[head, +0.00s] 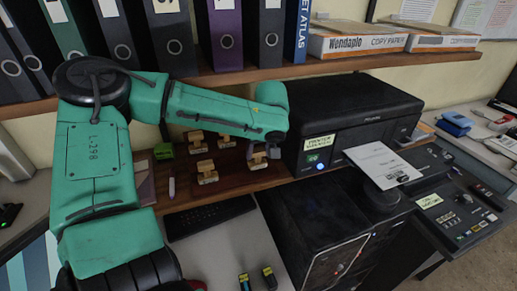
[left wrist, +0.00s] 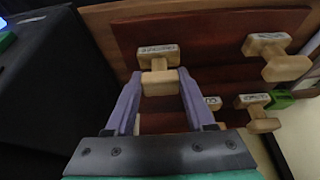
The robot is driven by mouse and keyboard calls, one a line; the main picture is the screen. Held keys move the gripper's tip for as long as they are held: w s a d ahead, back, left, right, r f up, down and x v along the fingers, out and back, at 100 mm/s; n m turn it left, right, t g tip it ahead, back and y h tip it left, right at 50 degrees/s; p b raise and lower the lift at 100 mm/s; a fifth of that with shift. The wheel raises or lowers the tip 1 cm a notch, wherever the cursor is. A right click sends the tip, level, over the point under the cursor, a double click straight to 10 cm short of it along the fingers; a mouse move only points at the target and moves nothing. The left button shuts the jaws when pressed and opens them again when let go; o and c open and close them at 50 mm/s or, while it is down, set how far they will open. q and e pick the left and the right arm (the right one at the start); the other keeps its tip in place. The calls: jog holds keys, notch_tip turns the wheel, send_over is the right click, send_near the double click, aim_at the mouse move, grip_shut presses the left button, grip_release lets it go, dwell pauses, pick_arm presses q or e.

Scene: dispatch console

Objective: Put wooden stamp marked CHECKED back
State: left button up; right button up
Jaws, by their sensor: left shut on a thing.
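My left gripper (head: 264,154) is at the right end of a reddish-brown stamp board (head: 236,182), beside the printer. In the left wrist view, the gripper (left wrist: 160,80) is shut on the handle of a wooden stamp (left wrist: 158,62) with a pale label. That stamp (head: 257,161) is partly hidden by the gripper in the head view. Its lettering is too small to read, so I cannot tell whether it says CHECKED. It is over or on the board; I cannot tell if it touches. Other wooden stamps (head: 207,171) stand on the board to the left. My right gripper is not in view.
A black printer (head: 350,112) stands close to the right of the gripper. A shelf (head: 225,76) with binders runs above. A green block (head: 163,151) is at the board's left end. A dark keyboard (head: 210,217) lies in front of the board.

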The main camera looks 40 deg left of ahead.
pick_arm(q)
jog(key=shift+f, duration=0.1)
jog(key=o, duration=1.1)
jog(key=shift+w+f, duration=0.1)
jog(key=shift+c, duration=0.2)
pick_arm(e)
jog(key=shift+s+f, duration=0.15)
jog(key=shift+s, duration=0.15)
pick_arm(q)
jog(key=shift+r, duration=0.25)
jog(key=b+v, duration=0.1)
jog(key=v, duration=0.6)
jog(key=shift+d+r, duration=0.15)
jog(key=shift+d, duration=0.05)
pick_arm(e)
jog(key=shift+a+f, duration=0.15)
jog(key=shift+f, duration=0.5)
pick_arm(q)
jog(key=shift+a, duration=0.1)
